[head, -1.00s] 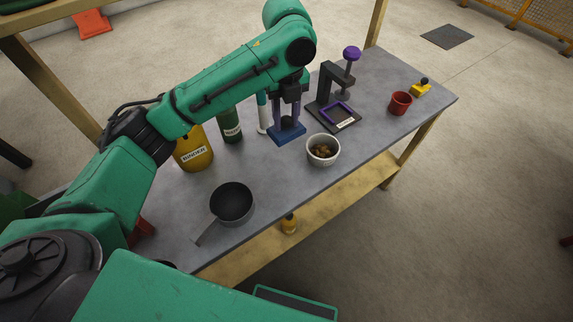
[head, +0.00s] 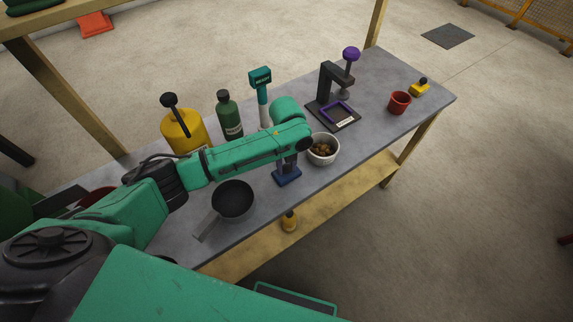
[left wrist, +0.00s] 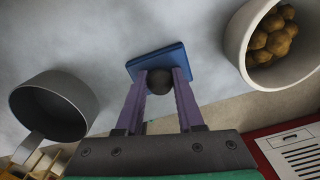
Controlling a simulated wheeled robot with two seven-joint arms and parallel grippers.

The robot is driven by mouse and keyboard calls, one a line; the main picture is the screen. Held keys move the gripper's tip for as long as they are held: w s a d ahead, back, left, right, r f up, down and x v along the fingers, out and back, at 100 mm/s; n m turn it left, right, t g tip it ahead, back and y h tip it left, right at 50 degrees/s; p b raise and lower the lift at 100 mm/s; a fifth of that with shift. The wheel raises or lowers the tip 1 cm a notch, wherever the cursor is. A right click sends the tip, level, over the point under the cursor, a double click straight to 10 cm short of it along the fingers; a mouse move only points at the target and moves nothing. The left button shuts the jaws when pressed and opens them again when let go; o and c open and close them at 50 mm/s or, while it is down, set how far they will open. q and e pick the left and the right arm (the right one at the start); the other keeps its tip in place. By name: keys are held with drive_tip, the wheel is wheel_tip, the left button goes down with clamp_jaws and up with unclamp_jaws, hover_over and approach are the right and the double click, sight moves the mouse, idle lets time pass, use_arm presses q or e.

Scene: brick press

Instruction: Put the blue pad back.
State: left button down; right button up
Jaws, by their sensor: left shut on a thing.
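The blue pad (head: 288,178) is a flat blue block with a dark round knob on top, which shows in the left wrist view. My left gripper (head: 287,165) is shut on the pad by its knob, with purple fingers on either side. The pad also shows in the left wrist view (left wrist: 165,58), beyond the fingertips (left wrist: 159,82). It is near the front edge of the grey table, between the pan and the white bowl. I cannot tell whether it touches the table. My right gripper is not in view.
A grey pan (head: 232,199) is left of the pad and a white bowl of brown lumps (head: 322,150) is right of it. Behind are a press (head: 334,100), a yellow container (head: 178,128), a green bottle (head: 228,115) and a teal-topped device (head: 261,80). A red cup (head: 399,102) is farther right.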

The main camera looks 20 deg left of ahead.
sight(287, 166)
use_arm(q)
drive_tip(key=shift+f, duration=0.1)
drive_tip(key=c, duration=0.5)
unclamp_jaws()
wheel_tip(287, 166, up, 12)
drive_tip(key=shift+r+b, duration=0.15)
drive_tip(key=shift+b, duration=0.6)
